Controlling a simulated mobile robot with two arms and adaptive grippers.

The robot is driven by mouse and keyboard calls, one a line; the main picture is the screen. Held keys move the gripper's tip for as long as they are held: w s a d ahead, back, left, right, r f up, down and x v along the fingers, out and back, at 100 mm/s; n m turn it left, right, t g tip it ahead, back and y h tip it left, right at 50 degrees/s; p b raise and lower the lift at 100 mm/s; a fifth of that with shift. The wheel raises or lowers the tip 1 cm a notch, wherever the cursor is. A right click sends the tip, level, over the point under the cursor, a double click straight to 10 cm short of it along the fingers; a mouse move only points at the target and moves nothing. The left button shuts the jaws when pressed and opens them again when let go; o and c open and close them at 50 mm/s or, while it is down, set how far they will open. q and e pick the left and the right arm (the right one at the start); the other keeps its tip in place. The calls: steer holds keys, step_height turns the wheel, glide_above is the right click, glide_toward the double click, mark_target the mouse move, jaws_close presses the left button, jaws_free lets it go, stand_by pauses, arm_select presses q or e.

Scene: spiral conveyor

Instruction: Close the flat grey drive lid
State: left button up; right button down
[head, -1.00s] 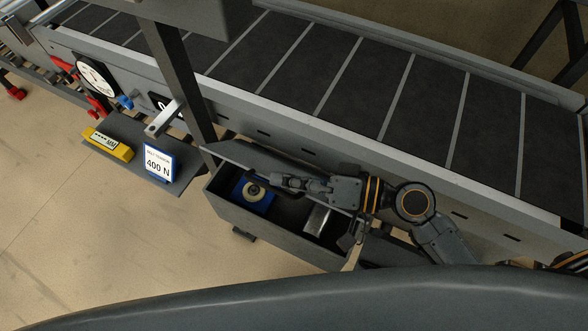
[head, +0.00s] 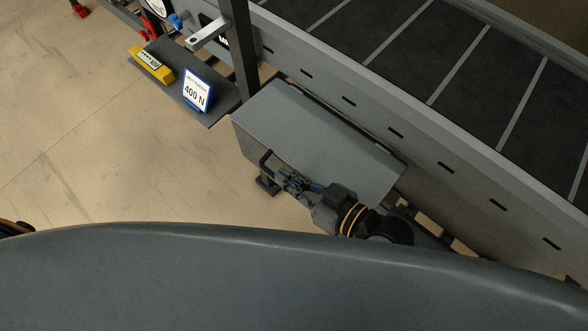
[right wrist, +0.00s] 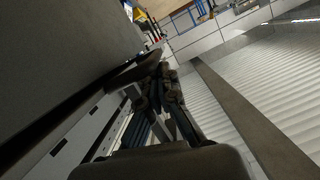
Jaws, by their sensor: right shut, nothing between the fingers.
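The flat grey drive lid (head: 315,135) lies over the drive box beside the conveyor and hides the inside of the box. It looks level; I cannot tell whether its near edge rests fully on the rim. A dark bar handle (head: 265,160) shows at its near left edge. My right gripper (head: 284,179) is shut and empty at the near edge of the lid, close to the handle. Whether it touches the lid or handle is unclear. In the right wrist view the shut fingers (right wrist: 158,90) show dark and foreshortened.
The conveyor belt (head: 400,40) and its grey side rail (head: 350,85) run behind the box. A dark post (head: 239,50) stands at its far left corner. A shelf holds a yellow device (head: 151,63) and a 400 N sign (head: 196,93). Floor is clear at left.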

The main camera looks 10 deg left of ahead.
steer(key=shift+f, duration=0.35)
steer(key=shift+r+p, duration=0.5)
steer(key=shift+r, duration=0.05)
steer(key=s+d+r+p, duration=0.1)
steer(key=s+d+r, duration=0.3)
steer(key=d, duration=0.4)
steer(key=shift+s+d+r+p, duration=0.25)
steer(key=shift+d+r+p, duration=0.1)
steer(key=shift+r, duration=0.3)
